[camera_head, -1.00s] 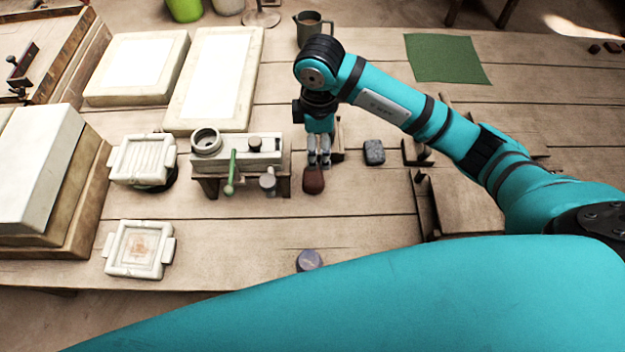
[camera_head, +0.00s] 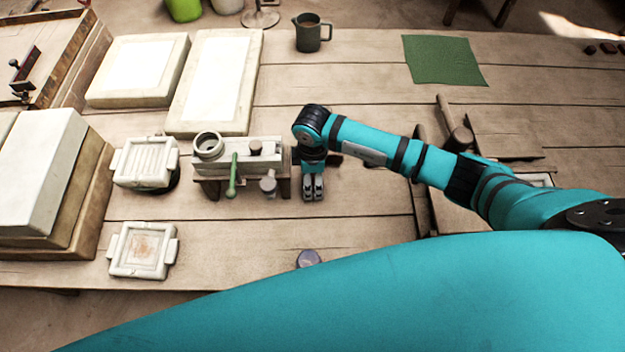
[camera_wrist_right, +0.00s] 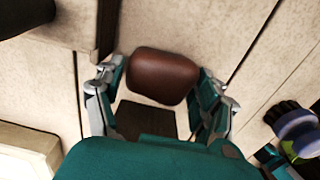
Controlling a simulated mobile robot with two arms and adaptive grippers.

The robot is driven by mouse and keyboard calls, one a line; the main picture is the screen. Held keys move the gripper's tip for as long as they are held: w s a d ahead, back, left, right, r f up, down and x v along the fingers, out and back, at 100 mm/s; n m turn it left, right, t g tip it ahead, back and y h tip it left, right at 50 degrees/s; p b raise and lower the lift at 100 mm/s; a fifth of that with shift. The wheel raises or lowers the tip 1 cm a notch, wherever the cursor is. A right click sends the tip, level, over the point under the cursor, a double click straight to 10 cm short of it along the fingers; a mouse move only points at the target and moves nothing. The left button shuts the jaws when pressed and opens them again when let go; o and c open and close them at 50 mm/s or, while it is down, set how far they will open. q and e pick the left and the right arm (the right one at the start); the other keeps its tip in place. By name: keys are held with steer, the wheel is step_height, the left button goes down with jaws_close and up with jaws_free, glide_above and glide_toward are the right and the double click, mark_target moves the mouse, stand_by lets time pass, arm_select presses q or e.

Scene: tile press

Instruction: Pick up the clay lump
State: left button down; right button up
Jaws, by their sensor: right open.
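The clay lump (camera_wrist_right: 162,76) is a smooth reddish-brown rounded block on the wooden table. In the right wrist view it sits between the two spread fingers of my right gripper (camera_wrist_right: 161,86); I cannot tell whether either finger touches it. In the head view my right gripper (camera_head: 313,192) points down just right of the press, low over the table, and hides the lump. My left gripper is not in view.
The cream press (camera_head: 240,153) with a green lever (camera_head: 233,175) stands close to the left of my right gripper. A purple-topped round object (camera_head: 308,259) is nearer the front edge. A jug (camera_head: 312,32) stands at the back.

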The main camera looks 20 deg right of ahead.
steer(key=c, duration=1)
steer(key=shift+c, duration=0.2)
